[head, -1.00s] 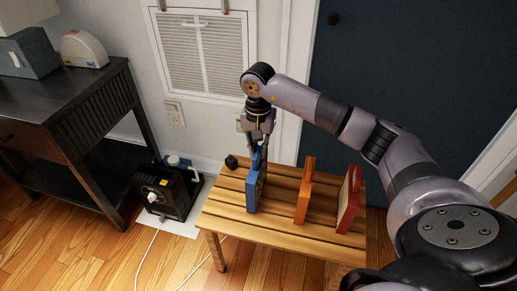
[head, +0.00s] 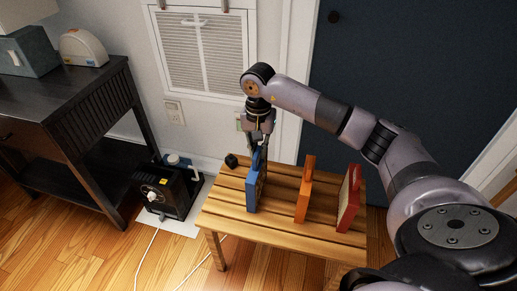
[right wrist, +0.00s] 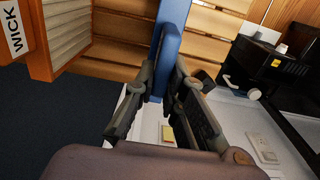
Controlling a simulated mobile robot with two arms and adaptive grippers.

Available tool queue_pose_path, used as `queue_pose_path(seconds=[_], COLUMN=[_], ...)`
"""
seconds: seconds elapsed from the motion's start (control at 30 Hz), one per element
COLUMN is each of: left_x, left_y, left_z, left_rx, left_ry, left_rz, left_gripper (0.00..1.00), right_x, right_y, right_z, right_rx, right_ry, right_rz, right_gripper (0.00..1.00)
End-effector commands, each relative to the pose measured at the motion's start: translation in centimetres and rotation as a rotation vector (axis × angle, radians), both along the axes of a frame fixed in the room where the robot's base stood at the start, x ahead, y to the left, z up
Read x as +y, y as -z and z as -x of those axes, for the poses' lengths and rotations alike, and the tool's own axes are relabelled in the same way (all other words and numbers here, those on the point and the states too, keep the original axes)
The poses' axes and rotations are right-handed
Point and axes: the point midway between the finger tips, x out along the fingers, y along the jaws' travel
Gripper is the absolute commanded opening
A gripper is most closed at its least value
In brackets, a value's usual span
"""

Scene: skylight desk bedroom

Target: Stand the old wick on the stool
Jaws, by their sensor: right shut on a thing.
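Three upright framed panels stand on the slatted wooden stool (head: 276,222): blue (head: 253,188), orange (head: 301,203) and red (head: 345,203). My right gripper (head: 260,152) is shut on the top of the blue panel, which is upright at the stool's left part. In the right wrist view, the fingers (right wrist: 163,84) are on both sides of the blue panel's top (right wrist: 168,48). An orange-framed panel (right wrist: 38,42) there has pale pleats and a white label reading "WICK". Which panel is the old wick I cannot tell. My left gripper is not in view.
A small black knob-like thing (head: 231,161) sits on the stool's back left corner. A black appliance (head: 166,192) with a white cord stands on the floor to the left, beside a dark table (head: 75,100). A wall grille (head: 203,50) and dark door (head: 415,75) are behind.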

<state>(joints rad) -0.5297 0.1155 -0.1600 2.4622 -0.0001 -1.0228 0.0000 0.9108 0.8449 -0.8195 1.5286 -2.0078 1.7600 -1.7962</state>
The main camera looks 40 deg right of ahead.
Motion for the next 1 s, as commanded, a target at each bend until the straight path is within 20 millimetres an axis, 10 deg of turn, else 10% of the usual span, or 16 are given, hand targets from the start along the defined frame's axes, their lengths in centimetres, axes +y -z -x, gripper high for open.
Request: queue_pose_path(seconds=[0.5, 1.0], left_x=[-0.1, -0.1], left_y=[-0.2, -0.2], left_z=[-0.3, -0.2], left_rx=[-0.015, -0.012], left_ry=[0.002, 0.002], left_rz=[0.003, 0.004], left_gripper=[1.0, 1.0], right_x=[0.0, 0.0], right_y=[0.1, -2.5], right_z=[0.0, -0.1], right_rx=[0.0, -0.004], right_ry=[0.0, 0.001], right_rz=[0.0, 0.0], right_gripper=[0.35, 0.35])
